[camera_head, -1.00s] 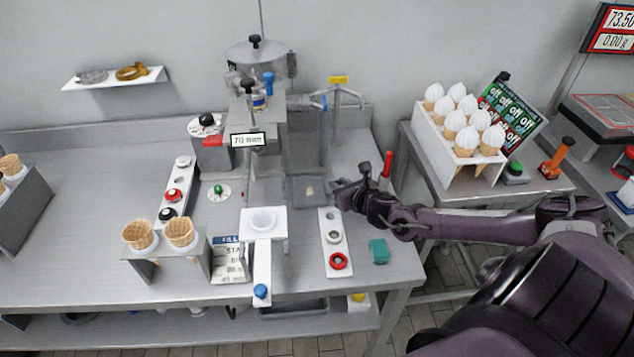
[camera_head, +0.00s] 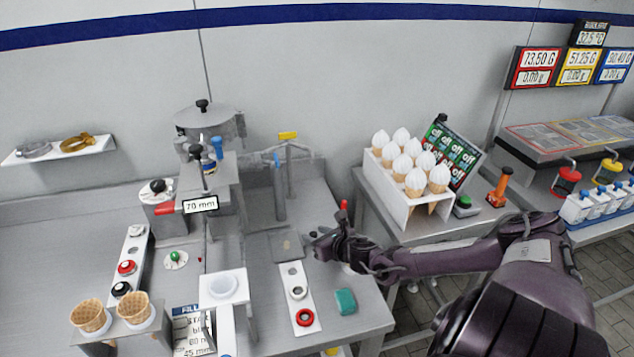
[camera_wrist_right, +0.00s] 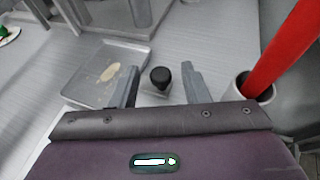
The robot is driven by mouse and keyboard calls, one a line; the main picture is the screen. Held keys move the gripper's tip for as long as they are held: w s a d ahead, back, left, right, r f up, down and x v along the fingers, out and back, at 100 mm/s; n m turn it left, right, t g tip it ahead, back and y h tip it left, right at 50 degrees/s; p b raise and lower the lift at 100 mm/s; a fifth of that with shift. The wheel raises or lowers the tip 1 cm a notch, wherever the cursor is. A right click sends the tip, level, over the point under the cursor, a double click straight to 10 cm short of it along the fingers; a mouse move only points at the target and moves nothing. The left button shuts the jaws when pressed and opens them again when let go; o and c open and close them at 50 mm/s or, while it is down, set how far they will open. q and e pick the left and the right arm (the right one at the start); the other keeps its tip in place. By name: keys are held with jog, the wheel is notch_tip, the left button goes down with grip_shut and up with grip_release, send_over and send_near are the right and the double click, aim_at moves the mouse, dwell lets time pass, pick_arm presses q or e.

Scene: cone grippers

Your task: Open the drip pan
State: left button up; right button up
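The drip pan (camera_head: 287,246) is a shallow square grey tray with a small beige spot, on the metal counter in the head view. It also shows at the left of the right wrist view (camera_wrist_right: 105,75). A black knob (camera_wrist_right: 160,77) stands on a small light plate at the pan's right side. My right gripper (camera_head: 312,240) is at the pan's right edge. In the right wrist view its fingers (camera_wrist_right: 160,85) are apart, one on each side of the knob; I cannot tell if they touch it. My left gripper is in neither view.
A red handle (camera_wrist_right: 288,45) rises from a grey cup (camera_wrist_right: 240,90) close beside the right gripper. A white strip with rings (camera_head: 297,293) and a green sponge (camera_head: 345,301) lie in front. The machine (camera_head: 208,170) stands behind left. A cone holder (camera_head: 400,198) stands right.

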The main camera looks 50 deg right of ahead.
jog(key=shift+v, duration=3.9)
